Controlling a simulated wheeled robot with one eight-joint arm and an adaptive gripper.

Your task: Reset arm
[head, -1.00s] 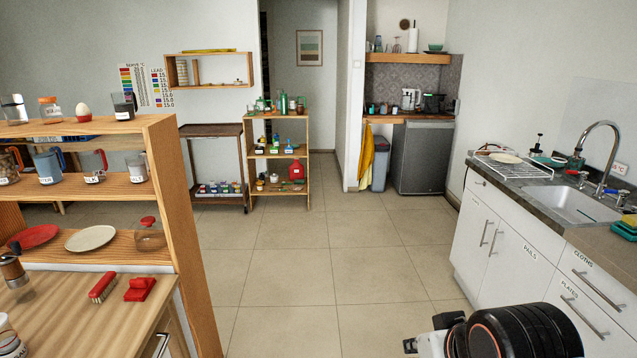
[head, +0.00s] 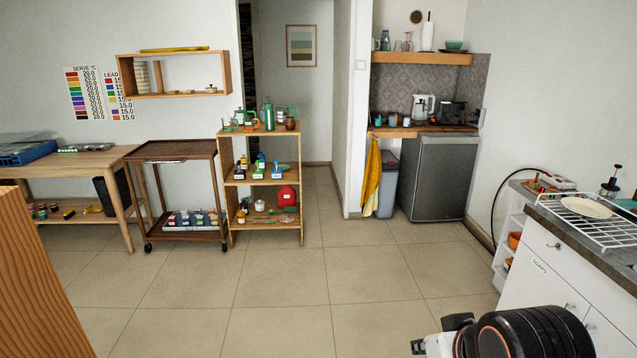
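My arm shows at the bottom right of the head view as a black and white link with dark ringed joints. It is folded low, in front of the white sink counter (head: 557,268). The tip of my gripper cannot be made out, so its fingers and anything in them are hidden. No other object belongs to the task.
A wooden shelf end (head: 38,275) stands close at the left. The tiled floor (head: 280,290) ahead is clear. Farther off are a dark trolley (head: 178,152), a small wooden shelf unit (head: 262,205), a grey fridge (head: 437,178) and a grey bin (head: 388,185).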

